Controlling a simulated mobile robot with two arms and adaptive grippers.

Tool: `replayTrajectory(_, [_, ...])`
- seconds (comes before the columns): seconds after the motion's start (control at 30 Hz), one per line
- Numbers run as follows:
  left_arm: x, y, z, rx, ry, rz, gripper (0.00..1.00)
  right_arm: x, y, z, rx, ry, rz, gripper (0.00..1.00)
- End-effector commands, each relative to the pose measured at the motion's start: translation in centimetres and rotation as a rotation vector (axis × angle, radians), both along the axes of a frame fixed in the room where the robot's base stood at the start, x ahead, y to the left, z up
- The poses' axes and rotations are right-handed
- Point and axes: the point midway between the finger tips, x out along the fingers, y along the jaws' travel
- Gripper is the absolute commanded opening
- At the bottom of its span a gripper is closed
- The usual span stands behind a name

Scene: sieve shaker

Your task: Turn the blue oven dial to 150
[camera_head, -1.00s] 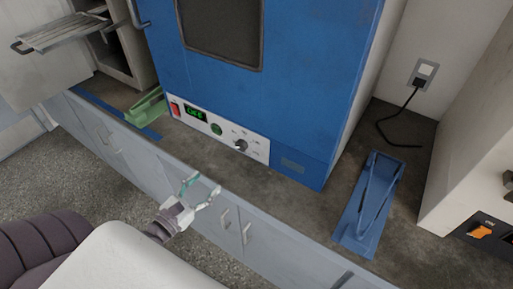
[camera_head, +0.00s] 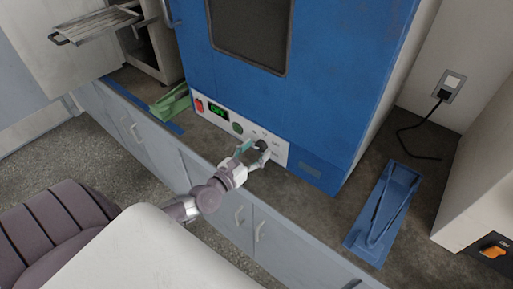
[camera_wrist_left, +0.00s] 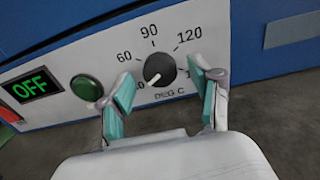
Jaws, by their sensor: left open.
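The blue oven (camera_head: 320,80) stands on the counter with a white control panel (camera_head: 282,151) along its lower front. Its dark round dial (camera_wrist_left: 160,70) shows in the left wrist view, with 60, 90 and 120 printed around it and DEG C below. The dial's light pointer mark points to the lower left, near a partly hidden number. In the head view the dial (camera_head: 261,145) is right at my left gripper (camera_head: 254,153). My left gripper is open in the left wrist view (camera_wrist_left: 163,100), its fingers on either side of the dial, apart from it. My right gripper is out of view.
The panel has a green display reading OFF (camera_wrist_left: 37,86), a green button (camera_wrist_left: 87,87) and a red switch (camera_head: 199,105). A blue holder (camera_head: 388,212) lies on the counter at the right, and a green one (camera_head: 172,101) at the left. A power cord (camera_head: 410,128) runs from a wall outlet.

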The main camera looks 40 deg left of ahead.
Motion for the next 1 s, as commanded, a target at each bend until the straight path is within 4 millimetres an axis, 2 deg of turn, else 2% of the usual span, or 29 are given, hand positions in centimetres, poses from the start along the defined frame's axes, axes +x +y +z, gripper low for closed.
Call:
replayTrajectory(0.1, [0.59,-0.04,0.02,0.000,0.000,0.001,0.64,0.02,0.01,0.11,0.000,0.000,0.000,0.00])
replayTrajectory(0.37, [0.68,-0.06,-0.02,0.000,0.000,0.000,0.64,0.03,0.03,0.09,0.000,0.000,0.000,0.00])
replayTrajectory(0.73, [0.65,-0.05,-0.02,0.000,0.000,0.000,0.04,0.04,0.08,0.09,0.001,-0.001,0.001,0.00])
replayTrajectory(1.0, [0.64,-0.06,-0.03,0.025,-0.001,0.000,0.03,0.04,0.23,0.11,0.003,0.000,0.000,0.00])
